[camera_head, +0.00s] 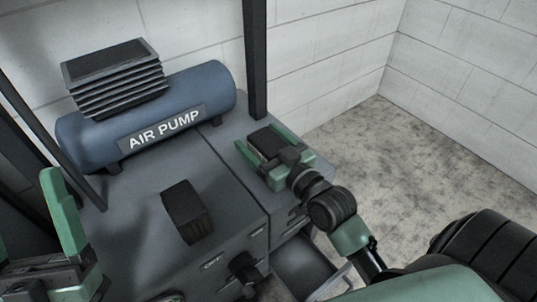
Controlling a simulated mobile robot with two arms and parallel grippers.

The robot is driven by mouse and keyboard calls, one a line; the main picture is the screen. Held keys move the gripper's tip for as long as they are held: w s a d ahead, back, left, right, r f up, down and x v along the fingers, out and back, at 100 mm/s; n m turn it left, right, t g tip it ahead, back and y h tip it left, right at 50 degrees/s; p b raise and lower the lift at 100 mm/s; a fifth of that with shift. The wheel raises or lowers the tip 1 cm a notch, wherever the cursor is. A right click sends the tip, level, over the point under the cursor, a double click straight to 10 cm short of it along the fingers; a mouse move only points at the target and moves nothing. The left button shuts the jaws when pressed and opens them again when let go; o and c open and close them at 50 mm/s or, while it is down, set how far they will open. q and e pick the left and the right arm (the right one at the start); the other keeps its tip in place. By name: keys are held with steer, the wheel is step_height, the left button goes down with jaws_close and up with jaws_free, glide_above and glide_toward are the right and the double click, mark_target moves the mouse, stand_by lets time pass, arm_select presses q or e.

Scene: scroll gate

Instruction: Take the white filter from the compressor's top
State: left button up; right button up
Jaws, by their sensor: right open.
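The compressor (187,97) is a blue tank marked AIR PUMP, lying on the grey cabinet top at the back left. A dark finned block (115,76) sits on its top. I see no white filter there. My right gripper (261,137) is over the cabinet's right part, right of the compressor and apart from it. Its green fingers are spread, with a dark block (266,142) between them; I cannot tell whether they touch it. My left gripper (45,205) is at the lower left edge, partly cut off, its visible finger upright and apart from anything.
Another dark block (187,212) stands on the cabinet top (130,235) in front of the compressor. A drawer (303,268) is open at the cabinet's front. Dark posts (256,60) rise beside the compressor. Bare concrete floor (400,150) lies to the right, by white walls.

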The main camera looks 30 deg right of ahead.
steer(key=c, duration=1.6)
steer(key=shift+o, duration=0.2)
steer(key=shift+r, duration=0.2)
